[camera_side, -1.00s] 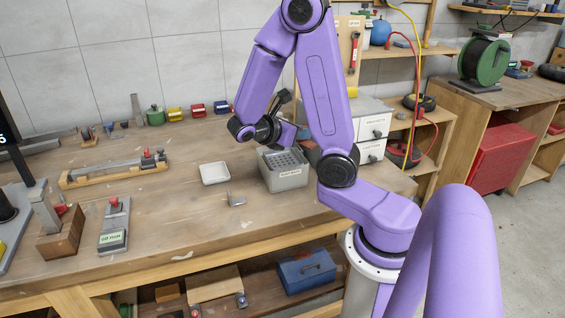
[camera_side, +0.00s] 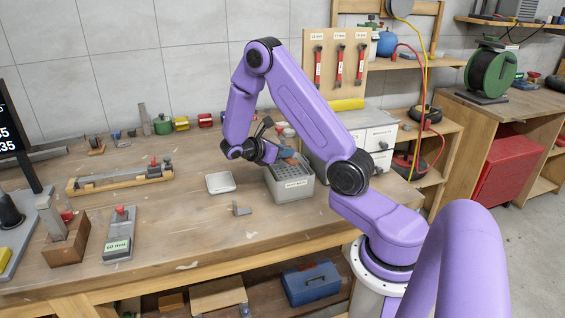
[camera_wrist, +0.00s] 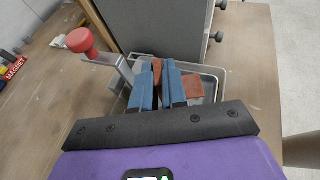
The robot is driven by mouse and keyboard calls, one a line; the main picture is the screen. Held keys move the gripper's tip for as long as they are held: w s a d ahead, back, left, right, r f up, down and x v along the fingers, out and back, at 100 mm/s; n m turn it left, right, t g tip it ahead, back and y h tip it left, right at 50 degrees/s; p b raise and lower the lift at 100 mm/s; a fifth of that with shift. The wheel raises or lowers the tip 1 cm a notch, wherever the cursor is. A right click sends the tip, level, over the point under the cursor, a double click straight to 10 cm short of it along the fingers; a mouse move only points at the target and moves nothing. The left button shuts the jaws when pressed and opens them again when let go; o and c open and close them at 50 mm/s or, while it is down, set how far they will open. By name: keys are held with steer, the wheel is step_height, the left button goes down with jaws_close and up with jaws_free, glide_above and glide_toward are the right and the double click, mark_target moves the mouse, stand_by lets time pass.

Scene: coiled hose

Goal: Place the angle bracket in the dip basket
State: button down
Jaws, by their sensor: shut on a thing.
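The dip basket (camera_side: 290,186) is a grey, labelled box with a perforated insert, standing on the bench. Its pale rim also shows in the wrist view (camera_wrist: 208,72). My gripper (camera_side: 284,155) is over the basket opening. In the wrist view its blue fingers (camera_wrist: 158,82) are shut on a copper-brown angle bracket (camera_wrist: 193,88). One face of the bracket is between the fingers, another shows to their right. The fingers partly hide it, and I cannot tell whether it touches the basket.
A red-knobbed metal post (camera_wrist: 80,41) rises beside the basket in the wrist view. A grey drawer cabinet (camera_side: 376,138) stands close behind and right. A shallow white tray (camera_side: 221,182) lies left of the basket.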

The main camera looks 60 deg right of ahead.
mark_target(283, 171)
steer(key=shift+w+d+f, duration=0.3)
steer(key=shift+w+f, duration=0.15)
steer(key=shift+f, duration=1.75)
steer(key=shift+f, duration=0.1)
steer(key=c, duration=1.5)
jaws_free()
steer(key=shift+o, duration=0.3)
